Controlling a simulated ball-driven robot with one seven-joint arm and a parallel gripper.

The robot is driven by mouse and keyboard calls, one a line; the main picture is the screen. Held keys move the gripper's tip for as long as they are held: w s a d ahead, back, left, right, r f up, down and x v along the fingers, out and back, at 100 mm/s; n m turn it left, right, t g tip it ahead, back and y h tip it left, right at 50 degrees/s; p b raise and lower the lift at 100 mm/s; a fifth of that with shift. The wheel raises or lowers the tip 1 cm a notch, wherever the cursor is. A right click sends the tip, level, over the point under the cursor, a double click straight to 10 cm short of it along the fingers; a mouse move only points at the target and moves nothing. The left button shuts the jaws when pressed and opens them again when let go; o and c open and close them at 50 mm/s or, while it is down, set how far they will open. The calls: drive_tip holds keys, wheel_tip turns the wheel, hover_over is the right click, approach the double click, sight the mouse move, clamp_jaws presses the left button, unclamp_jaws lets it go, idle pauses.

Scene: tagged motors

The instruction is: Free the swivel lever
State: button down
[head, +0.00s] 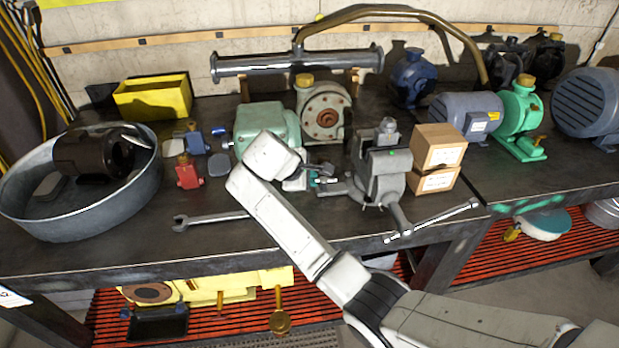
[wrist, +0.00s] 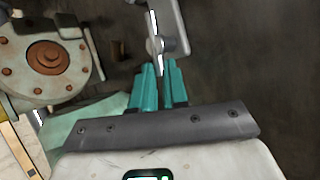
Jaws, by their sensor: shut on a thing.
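A grey bench vise (head: 388,165) stands on the dark bench, to the right of my gripper. My gripper (head: 310,181) reaches in beside the vise's left side, low over the bench. In the wrist view, my gripper's teal fingers (wrist: 160,68) are close together, shut on the end of a grey metal lever (wrist: 167,30) with a round bolt head. The lever runs up out of that picture. In the head view the lever (head: 328,180) shows small at the fingertips. My wrist and arm hide part of the bench around the grip.
A wrench (head: 212,219) lies left of my arm. Two cardboard boxes (head: 437,158) are stacked right of the vise. The vise's long handle (head: 438,220) sticks out over the front edge. A green pump motor (head: 270,125) stands behind my wrist. A metal tub (head: 85,205) sits at left.

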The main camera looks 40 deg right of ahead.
drive_tip(key=n+p, duration=0.1)
drive_tip(key=p, duration=0.2)
drive_tip(key=shift+s+r+t, duration=0.25)
drive_tip(key=shift+t, duration=0.05)
drive_tip(key=shift+s+a+f+n+t+p, duration=0.1)
drive_tip(key=shift+f+n+t+p, duration=0.1)
drive_tip(key=shift+n+t+p, duration=0.4)
drive_tip(key=shift+f, duration=0.1)
drive_tip(key=c, duration=1.1)
unclamp_jaws()
drive_tip(key=shift+c, duration=0.2)
